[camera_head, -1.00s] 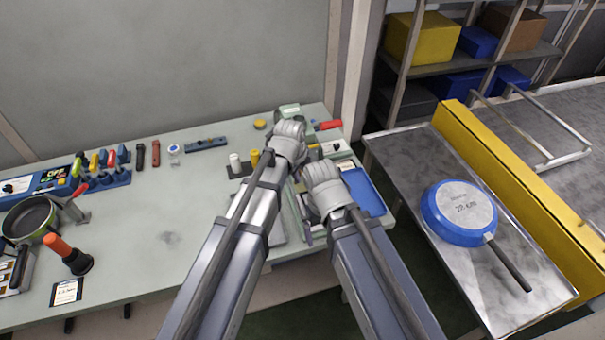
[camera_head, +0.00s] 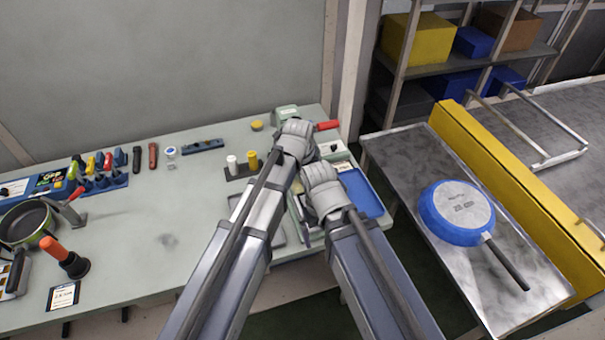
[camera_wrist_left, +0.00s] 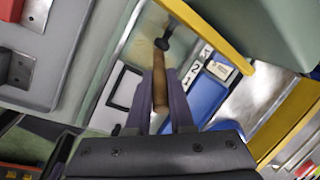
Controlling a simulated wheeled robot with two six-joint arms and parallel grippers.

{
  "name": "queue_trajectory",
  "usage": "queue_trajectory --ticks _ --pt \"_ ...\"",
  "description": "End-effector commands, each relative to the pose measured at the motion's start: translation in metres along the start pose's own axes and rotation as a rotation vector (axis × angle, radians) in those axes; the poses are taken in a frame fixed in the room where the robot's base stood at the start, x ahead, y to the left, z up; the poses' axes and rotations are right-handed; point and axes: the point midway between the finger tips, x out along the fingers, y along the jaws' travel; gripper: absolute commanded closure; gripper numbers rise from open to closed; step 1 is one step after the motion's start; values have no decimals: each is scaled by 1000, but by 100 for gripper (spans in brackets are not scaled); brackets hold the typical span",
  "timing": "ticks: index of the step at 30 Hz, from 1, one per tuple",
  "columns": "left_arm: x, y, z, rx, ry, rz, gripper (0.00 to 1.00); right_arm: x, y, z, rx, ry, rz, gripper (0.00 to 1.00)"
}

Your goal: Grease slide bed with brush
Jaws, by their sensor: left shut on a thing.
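In the left wrist view, my left gripper (camera_wrist_left: 162,78) is shut on a thin wooden handle with a dark end, which looks like the brush (camera_wrist_left: 159,88). The dark end points away from the fingers, over a light surface. In the head view my left gripper (camera_head: 294,140) is at the back right of the bench, its fingers hidden by its own wrist. My right gripper (camera_head: 322,188) is just in front and to the right of it. Its fingers are also hidden. I cannot make out the slide bed for certain.
The pale green bench (camera_head: 150,235) has bare room at its middle. A blue tray (camera_head: 362,193) lies right of my right gripper. White and yellow cylinders (camera_head: 252,160) stand left of my left wrist. A blue pan (camera_head: 456,212) lies on the metal table at right.

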Motion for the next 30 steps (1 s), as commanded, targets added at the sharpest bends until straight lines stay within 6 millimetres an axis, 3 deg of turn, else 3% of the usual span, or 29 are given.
queue_trajectory --ticks 30 --pt "4 -21 -17 0 2 0 100 -1 0 0 0 0 0 0"
